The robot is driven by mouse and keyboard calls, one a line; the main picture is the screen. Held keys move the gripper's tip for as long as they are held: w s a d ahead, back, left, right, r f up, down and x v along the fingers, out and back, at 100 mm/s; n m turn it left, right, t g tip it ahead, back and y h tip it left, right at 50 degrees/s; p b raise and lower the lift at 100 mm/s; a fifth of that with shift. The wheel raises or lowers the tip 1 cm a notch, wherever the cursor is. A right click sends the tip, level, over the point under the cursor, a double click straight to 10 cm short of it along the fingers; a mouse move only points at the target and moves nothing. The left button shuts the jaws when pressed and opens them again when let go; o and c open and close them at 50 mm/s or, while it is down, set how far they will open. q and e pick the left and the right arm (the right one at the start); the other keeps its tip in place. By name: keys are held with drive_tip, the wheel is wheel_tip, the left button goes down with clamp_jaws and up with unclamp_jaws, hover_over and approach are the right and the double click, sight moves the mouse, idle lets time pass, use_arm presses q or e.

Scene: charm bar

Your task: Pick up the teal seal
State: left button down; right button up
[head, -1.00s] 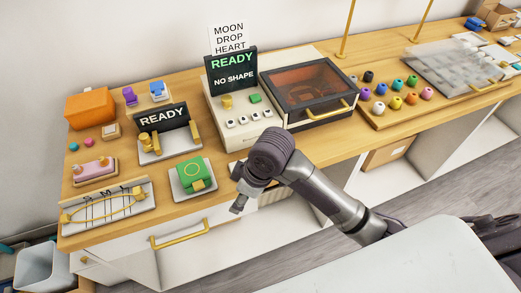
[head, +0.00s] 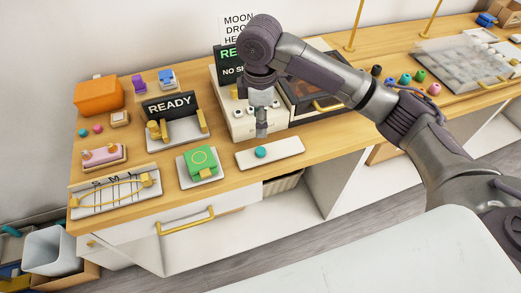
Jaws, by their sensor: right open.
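A small round teal piece, which looks like the teal seal (head: 261,152), lies on a white rectangular tray (head: 287,147) near the counter's front edge. My right gripper (head: 262,133) points down above and slightly behind it in the picture, apart from it. The gripper is open and empty; the fingers look small and close together from here. My left gripper is out of view.
A console with a "READY" screen (head: 229,54) and a dark-windowed box (head: 297,98) stand behind my right arm. A green block (head: 202,161) on a white plate sits left of the tray. Small teal (head: 82,132) and pink pieces lie far left.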

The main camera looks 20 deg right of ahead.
hover_over(260, 150)
wheel_tip(260, 150, down, 6)
drive_tip(key=shift+s+f+p, duration=0.15)
drive_tip(key=shift+f+p, duration=0.1)
drive_tip(key=shift+p, duration=0.2)
wheel_tip(260, 150, down, 4)
drive_tip(key=shift+f+p, duration=0.1)
drive_tip(key=shift+p, duration=0.75)
drive_tip(key=shift+f, duration=0.55)
drive_tip(key=c, duration=0.9)
